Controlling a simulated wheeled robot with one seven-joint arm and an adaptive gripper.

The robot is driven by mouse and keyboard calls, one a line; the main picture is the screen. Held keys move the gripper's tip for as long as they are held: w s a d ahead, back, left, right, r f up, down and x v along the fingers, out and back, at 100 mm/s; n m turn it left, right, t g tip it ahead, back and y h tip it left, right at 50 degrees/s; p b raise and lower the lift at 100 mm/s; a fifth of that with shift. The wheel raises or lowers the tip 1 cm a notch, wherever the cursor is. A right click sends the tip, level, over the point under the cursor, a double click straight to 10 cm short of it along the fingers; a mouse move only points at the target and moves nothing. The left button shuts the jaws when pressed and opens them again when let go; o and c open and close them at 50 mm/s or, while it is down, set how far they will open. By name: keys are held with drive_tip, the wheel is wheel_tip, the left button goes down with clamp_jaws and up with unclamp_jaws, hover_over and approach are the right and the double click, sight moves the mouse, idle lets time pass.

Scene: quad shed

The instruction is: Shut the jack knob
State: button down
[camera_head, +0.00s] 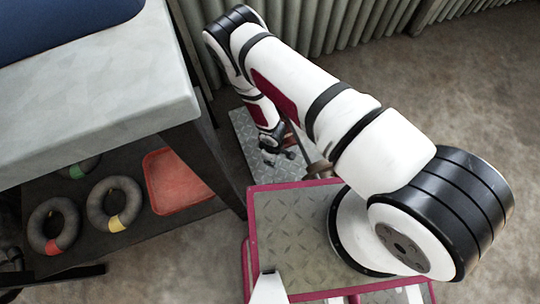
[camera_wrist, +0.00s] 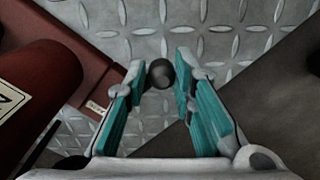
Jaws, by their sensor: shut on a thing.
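The jack knob (camera_wrist: 161,74) is a small dark ball in the wrist view, between the tips of my gripper (camera_wrist: 160,80). The teal-padded fingers are closed in on it from both sides. The red jack body (camera_wrist: 50,90) lies to the left in that view, with a white label on its cylinder. In the head view my gripper (camera_head: 279,152) points down beside the jack at the far end of my arm. There my arm covers most of the jack, and I cannot make out the knob.
A diamond-tread metal plate (camera_head: 243,137) lies on the floor under the jack. A workbench (camera_head: 100,95) stands at the left, its dark leg near the plate. Its lower shelf holds a red tray (camera_head: 180,180) and several grey rings. Corrugated wall (camera_head: 320,20) runs behind; floor at the right is clear.

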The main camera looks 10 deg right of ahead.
drive_tip(key=shift+w+a+n, duration=0.1)
drive_tip(key=shift+w+n, duration=0.2)
drive_tip(key=shift+n, duration=0.1)
drive_tip(key=c, duration=1.6)
unclamp_jaws()
drive_tip(key=shift+o, duration=0.9)
drive_tip(key=shift+s, duration=0.1)
drive_tip(key=shift+s, duration=0.1)
